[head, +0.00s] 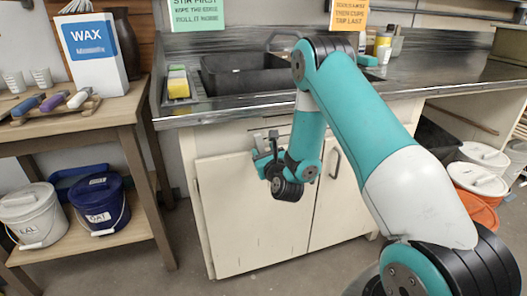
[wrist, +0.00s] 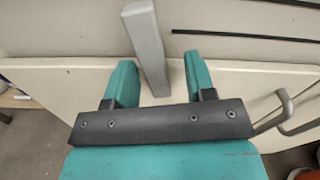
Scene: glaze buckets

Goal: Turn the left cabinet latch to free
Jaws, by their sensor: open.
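The left cabinet latch is a grey bar (wrist: 146,45) in the wrist view. It stands nearly upright there, slightly tilted, and crosses the top edge of the cream cabinet door (wrist: 45,85). My gripper (wrist: 158,78) is open, with one teal finger on each side of the bar's lower end. I cannot tell whether either finger touches it. In the head view my gripper (head: 264,156) is at the top of the left cabinet door (head: 230,215), below the sink counter. The latch is small there and partly hidden by the gripper.
A door handle (wrist: 283,112) is close to the right of my gripper in the wrist view. The metal counter edge (head: 230,109) overhangs above. A wooden shelf table (head: 128,125) with buckets stands left. White and orange buckets (head: 476,178) are at the right.

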